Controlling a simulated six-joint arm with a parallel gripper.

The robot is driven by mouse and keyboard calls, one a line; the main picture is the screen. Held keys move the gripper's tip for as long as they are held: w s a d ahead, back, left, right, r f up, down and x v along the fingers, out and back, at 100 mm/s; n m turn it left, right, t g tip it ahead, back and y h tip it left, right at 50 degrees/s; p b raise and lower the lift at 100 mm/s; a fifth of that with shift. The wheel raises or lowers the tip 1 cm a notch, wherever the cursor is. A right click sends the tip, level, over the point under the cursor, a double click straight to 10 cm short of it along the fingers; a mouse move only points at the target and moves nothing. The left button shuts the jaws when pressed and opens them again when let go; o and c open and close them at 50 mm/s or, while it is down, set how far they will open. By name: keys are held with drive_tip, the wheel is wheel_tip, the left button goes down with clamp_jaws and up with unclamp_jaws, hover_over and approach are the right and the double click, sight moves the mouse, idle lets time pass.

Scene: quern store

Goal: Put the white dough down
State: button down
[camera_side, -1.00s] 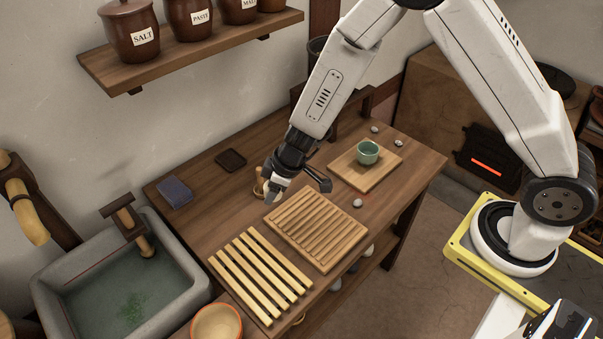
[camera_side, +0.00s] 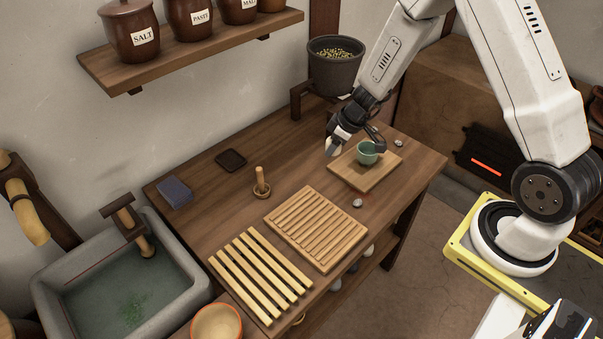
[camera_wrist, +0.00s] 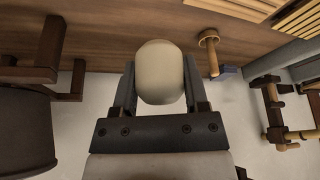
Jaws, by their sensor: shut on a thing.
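The white dough (camera_wrist: 160,72) is a smooth, pale rounded lump held between the two jaws in the wrist view. My gripper (camera_side: 334,146) is shut on it, raised above the table at the left of the small wooden board (camera_side: 372,179). In the side view I cannot clearly tell the dough from the pale fingertips. A green cup (camera_side: 367,153) stands on that board, just right of my gripper.
A ridged wooden board (camera_side: 317,228) and pale slats (camera_side: 260,275) lie at the front. A wooden stamp (camera_side: 261,183) stands behind them; it also shows in the wrist view (camera_wrist: 210,50). Pebble-like pieces (camera_side: 357,203) lie near the board. A grey pot (camera_side: 335,68) is behind.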

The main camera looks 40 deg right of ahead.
drive_tip(key=shift+w+d, duration=0.1)
approach(298, 158)
wheel_tip(298, 158, up, 3)
drive_tip(key=s+a, duration=0.2)
drive_tip(key=s, duration=0.1)
drive_tip(key=w+f, duration=0.1)
drive_tip(key=f, duration=0.1)
drive_tip(key=w+f, duration=0.2)
drive_tip(key=shift+w+d, duration=0.25)
drive_tip(key=shift+w, duration=0.05)
drive_tip(key=shift+w+d+f, duration=0.1)
drive_tip(key=shift+w+f, duration=0.55)
drive_tip(key=shift+f, duration=0.05)
drive_tip(key=shift+w+f, duration=0.15)
drive_tip(key=shift+f, duration=1.55)
drive_tip(key=shift+f, duration=0.2)
